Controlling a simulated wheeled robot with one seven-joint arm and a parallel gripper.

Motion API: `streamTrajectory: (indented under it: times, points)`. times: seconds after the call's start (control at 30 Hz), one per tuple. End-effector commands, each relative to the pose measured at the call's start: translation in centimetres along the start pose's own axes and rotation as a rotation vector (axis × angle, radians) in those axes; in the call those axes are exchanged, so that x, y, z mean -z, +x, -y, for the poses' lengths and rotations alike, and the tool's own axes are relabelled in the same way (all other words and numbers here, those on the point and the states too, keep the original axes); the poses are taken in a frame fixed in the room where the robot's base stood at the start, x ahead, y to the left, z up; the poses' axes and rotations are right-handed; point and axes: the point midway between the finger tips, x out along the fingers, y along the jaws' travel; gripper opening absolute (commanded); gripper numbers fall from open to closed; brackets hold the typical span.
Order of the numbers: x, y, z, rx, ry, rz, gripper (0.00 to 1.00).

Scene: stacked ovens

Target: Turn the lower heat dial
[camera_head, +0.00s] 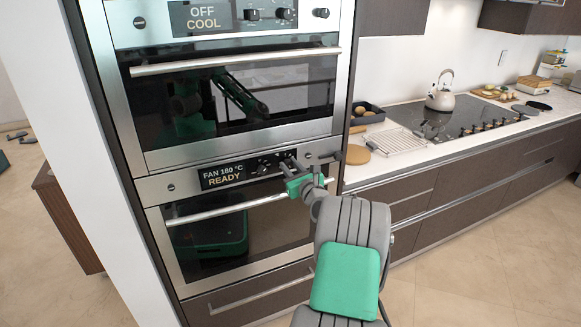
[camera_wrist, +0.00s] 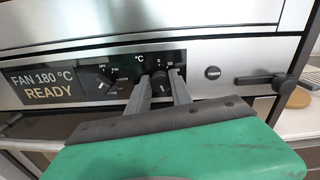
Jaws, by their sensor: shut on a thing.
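The lower heat dial (camera_wrist: 160,84) is a black round knob with a white pointer, beneath a °C mark on the lower oven's panel in the wrist view. My gripper (camera_wrist: 159,77) has one finger on each side of it and is shut on it. In the head view my gripper (camera_head: 291,165) is at the right part of the lower panel and mostly hides this dial. The lower display (camera_wrist: 43,85) reads FAN 180 °C READY. It also shows in the head view (camera_head: 223,175).
Another black dial (camera_wrist: 99,84) sits left of the gripped one. The lower oven's handle bar (camera_head: 215,212) runs below the panel. The upper oven (camera_head: 235,95) reads OFF COOL. A counter with a kettle (camera_head: 440,92) stands at right.

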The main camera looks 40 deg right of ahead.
Motion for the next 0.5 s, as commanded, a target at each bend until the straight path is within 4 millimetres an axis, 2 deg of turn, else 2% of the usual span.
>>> streamTrajectory:
  times: [0.03,0.17,0.5]
  points:
    - [-0.01,0.00,0.01,0.000,0.000,0.000,0.10]
    - [-0.01,-0.01,0.02,0.000,0.000,0.000,0.00]
    - [0.02,-0.01,0.02,0.000,-0.006,0.000,0.00]
